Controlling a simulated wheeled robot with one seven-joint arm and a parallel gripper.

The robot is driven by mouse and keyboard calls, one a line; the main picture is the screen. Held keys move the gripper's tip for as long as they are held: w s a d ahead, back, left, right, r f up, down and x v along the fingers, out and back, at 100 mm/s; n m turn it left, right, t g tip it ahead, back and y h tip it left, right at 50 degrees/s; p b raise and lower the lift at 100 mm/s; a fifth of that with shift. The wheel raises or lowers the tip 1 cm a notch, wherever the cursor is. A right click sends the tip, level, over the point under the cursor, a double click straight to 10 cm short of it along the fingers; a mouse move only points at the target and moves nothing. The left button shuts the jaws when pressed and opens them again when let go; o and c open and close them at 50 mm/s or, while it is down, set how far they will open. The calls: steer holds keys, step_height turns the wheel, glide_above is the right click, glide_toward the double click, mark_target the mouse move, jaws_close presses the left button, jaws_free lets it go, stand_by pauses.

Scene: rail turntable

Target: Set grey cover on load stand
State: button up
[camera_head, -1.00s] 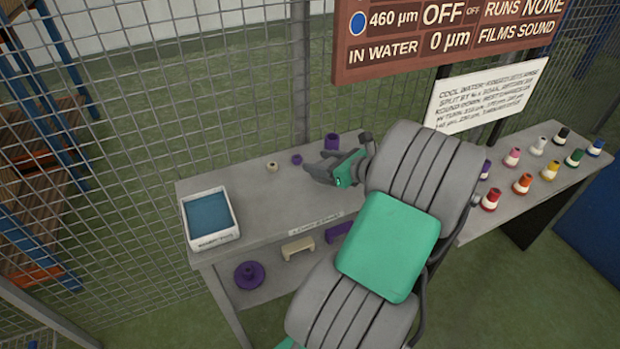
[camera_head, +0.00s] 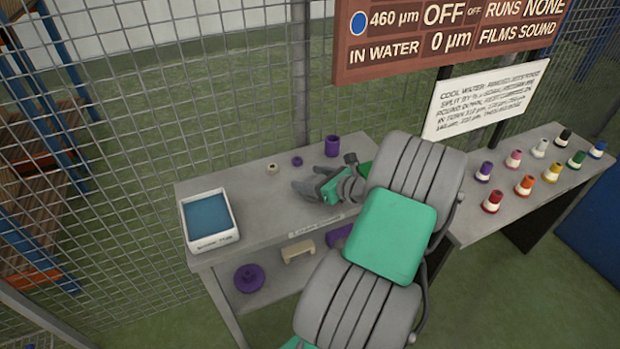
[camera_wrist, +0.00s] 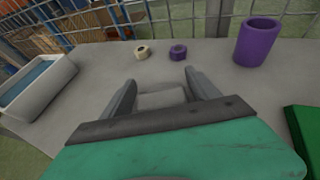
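My gripper (camera_head: 305,181) is over the middle of the grey table, low and pointing left; I cannot judge its exact height. In the wrist view my gripper (camera_wrist: 160,82) has its two grey fingers apart. A pale grey patch shows between them; I cannot tell whether it is the grey cover, part of the gripper or the tabletop. I cannot clearly identify any grey cover or load stand. A cream ring (camera_head: 272,168), a small purple ring (camera_head: 297,161) and an upright purple cylinder (camera_head: 332,146) stand behind the gripper; the wrist view shows all three beyond the fingertips.
A white tray with a blue inside (camera_head: 233,236) stands at the table's left end. The lower shelf holds a purple knobbed disc (camera_head: 249,278), a cream bridge-shaped block (camera_head: 297,251) and a purple block (camera_head: 338,236). Several coloured jars stand on the right table. Wire mesh fencing runs behind.

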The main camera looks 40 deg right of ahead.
steer(key=shift+o, duration=0.5)
steer(key=shift+r, duration=0.1)
steer(key=p+v, duration=0.1)
steer(key=v, duration=1.1)
